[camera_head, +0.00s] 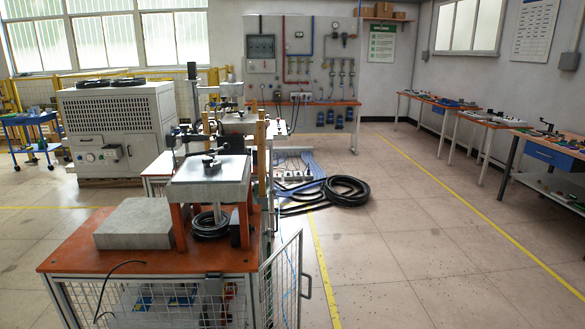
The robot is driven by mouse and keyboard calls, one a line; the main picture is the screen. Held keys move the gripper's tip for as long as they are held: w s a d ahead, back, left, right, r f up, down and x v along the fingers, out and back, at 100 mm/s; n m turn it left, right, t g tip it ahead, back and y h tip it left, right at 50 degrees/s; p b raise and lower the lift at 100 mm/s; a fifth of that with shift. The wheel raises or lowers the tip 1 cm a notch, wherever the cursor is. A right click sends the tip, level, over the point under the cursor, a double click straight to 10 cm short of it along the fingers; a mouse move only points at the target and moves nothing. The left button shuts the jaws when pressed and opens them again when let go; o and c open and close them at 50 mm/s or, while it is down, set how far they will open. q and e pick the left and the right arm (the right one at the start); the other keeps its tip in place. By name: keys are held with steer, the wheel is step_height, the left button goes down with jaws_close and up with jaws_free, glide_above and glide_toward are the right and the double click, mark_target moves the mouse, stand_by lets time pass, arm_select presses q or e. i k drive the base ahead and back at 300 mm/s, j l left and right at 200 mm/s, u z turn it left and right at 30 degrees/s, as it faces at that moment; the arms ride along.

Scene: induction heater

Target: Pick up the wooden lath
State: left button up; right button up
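An upright, tan wooden lath (262,160) stands at the right side of the orange-topped bench (120,242), just right of the metal block on orange legs (210,178). Its lower end is near the bench's right edge, and I cannot tell what holds it up. A shorter tan upright piece (206,122) shows behind the block; I cannot tell if it is a lath too. Neither of my grippers is in view.
A grey slab (137,223) and a black coil lie on the bench. A wire-mesh gate (282,278) stands open at its right. Black hoses (340,190) lie on the floor behind. Open floor (400,260) lies to the right, before the side tables (550,150).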

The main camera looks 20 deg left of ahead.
mark_target(261, 139)
steer(key=i+l, duration=0.35)
steer(key=l, duration=0.2)
steer(key=i+l+z, duration=0.15)
steer(key=i+l, duration=0.2)
steer(key=l, duration=0.15)
steer(key=i+u, duration=0.35)
steer(key=i+l+u, duration=0.1)
steer(key=i+u, duration=0.25)
steer(key=i+l+u, duration=0.15)
steer(key=i+u, duration=0.2)
